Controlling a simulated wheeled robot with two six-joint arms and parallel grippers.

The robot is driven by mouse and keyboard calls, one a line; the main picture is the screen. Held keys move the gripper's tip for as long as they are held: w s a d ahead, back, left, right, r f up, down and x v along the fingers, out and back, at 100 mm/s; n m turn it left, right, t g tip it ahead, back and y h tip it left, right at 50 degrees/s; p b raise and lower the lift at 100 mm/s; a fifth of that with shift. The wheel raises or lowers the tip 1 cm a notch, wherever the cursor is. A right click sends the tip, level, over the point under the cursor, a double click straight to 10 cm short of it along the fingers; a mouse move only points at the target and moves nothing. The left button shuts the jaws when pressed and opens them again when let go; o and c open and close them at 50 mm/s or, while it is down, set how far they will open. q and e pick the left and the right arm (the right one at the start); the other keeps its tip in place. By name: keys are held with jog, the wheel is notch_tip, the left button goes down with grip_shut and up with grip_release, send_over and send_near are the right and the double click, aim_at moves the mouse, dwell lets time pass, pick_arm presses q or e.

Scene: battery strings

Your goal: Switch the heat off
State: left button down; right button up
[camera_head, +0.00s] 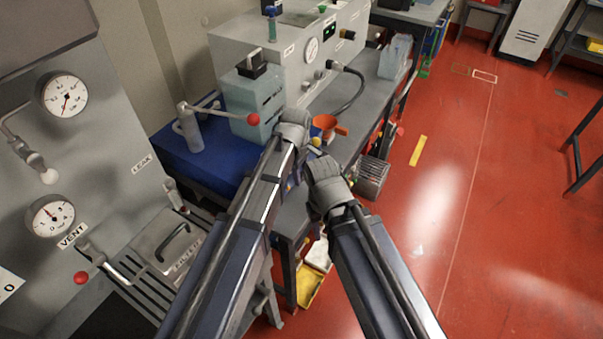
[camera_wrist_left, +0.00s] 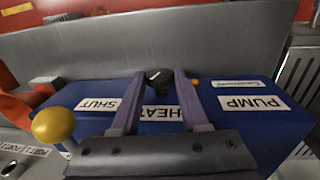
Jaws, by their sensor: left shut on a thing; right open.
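In the left wrist view a blue panel (camera_wrist_left: 235,125) carries upside-down labels SHUT, HEAT and PUMP. A small dark knob (camera_wrist_left: 158,76) stands by the HEAT label (camera_wrist_left: 160,113). My left gripper (camera_wrist_left: 162,76) is shut on this knob, one finger at each side. In the head view my left gripper (camera_head: 292,128) reaches the bench; its fingertips and the panel are largely hidden by my arm. My right gripper (camera_head: 320,170) is lower and to the right, open, its fingers hardly visible, with nothing seen in it.
A yellow ball knob (camera_wrist_left: 53,125) stands near SHUT, and PUMP is on the other side. A teal container (camera_head: 258,97) and a red-tipped lever (camera_head: 252,120) stand left. The red floor (camera_head: 480,200) at right is mostly clear.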

pick_arm(q)
jog(key=shift+s+a+f+t+h+b, duration=0.15)
jog(key=shift+s+t+h+b, duration=0.1)
jog(key=shift+t+h+b, duration=0.25)
jog(key=shift+s+a+f+t+h+b, duration=0.1)
jog(key=shift+s+t+h+b, duration=0.15)
jog(key=shift+t, duration=0.45)
jog(key=shift+t+h+b, duration=0.35)
jog(key=shift+t+b, duration=0.25)
jog(key=shift+b, duration=0.05)
jog(key=shift+t+b, duration=0.3)
jog(key=shift+t, duration=0.1)
jog(key=shift+w, duration=0.1)
jog(key=shift+r, duration=0.1)
jog(key=shift+c, duration=2.2)
grip_release()
